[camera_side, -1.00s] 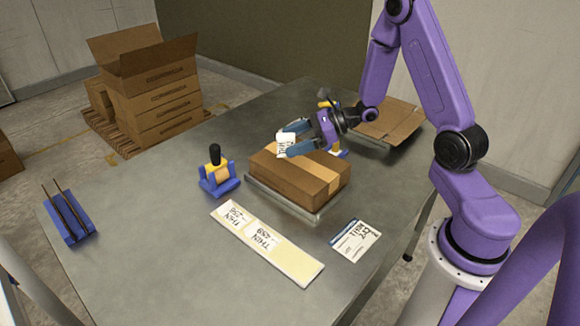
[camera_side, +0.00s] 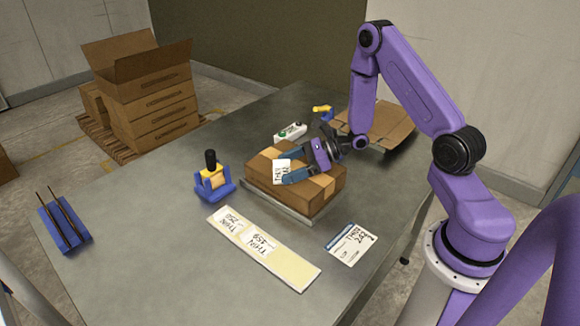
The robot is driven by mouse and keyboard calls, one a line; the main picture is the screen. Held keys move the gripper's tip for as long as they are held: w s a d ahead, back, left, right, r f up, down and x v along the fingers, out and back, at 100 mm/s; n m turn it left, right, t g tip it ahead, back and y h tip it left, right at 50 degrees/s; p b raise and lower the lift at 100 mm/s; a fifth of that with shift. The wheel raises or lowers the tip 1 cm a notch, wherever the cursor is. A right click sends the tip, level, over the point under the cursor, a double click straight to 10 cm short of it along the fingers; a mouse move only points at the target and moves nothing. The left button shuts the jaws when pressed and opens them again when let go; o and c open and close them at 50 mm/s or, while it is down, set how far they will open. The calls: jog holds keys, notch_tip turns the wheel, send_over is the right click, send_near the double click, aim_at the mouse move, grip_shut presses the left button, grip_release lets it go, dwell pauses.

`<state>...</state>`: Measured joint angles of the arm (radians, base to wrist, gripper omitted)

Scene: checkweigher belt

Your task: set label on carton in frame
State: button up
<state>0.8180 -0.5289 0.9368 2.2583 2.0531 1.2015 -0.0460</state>
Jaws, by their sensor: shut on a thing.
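The brown carton (camera_side: 318,199) sits on a low metal plate (camera_side: 279,207) in the middle of the table, with a lighter tape band across its top. My gripper (camera_side: 288,172) is over the carton's top, pointing left. It is shut on a white label (camera_side: 281,170) with dark print, which hangs from the blue fingertips over the carton's top. I cannot tell whether the label touches the carton. No frame marking on the carton can be made out.
A label strip (camera_side: 262,247) with labels lies in front of the carton, and a printed card (camera_side: 350,244) lies to its right. A blue holder with a black-handled tool (camera_side: 213,180) stands left. A button box (camera_side: 290,131) and flattened cardboard (camera_side: 378,125) are behind. A blue rack (camera_side: 63,224) stands far left.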

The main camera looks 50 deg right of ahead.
jog(key=shift+f, duration=0.1)
jog(key=o, duration=0.8)
jog(key=shift+c, duration=0.2)
